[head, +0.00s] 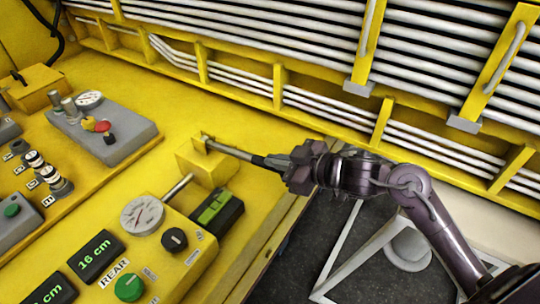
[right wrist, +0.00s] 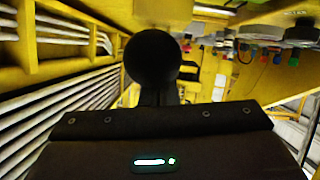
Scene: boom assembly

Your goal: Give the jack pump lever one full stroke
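The jack pump lever (head: 232,151) is a grey rod with a dark grip. It runs from the top of a yellow pump block (head: 207,166) towards the right, nearly level with a slight downward slope. My right gripper (head: 277,162) is at the grip end of the lever and appears closed around it; its fingers hide part of the grip. In the right wrist view the round black end of the grip (right wrist: 152,57) stands just beyond the gripper's body, with the fingers narrow below it. My left gripper is not in view.
Beside the pump are a gauge (head: 142,215), a green-and-black box (head: 217,210), a green knob (head: 129,287) and a display reading 16 cm (head: 95,256). A grey control box (head: 110,135) stands farther left. A yellow wall with pipes (head: 250,60) runs behind my right arm.

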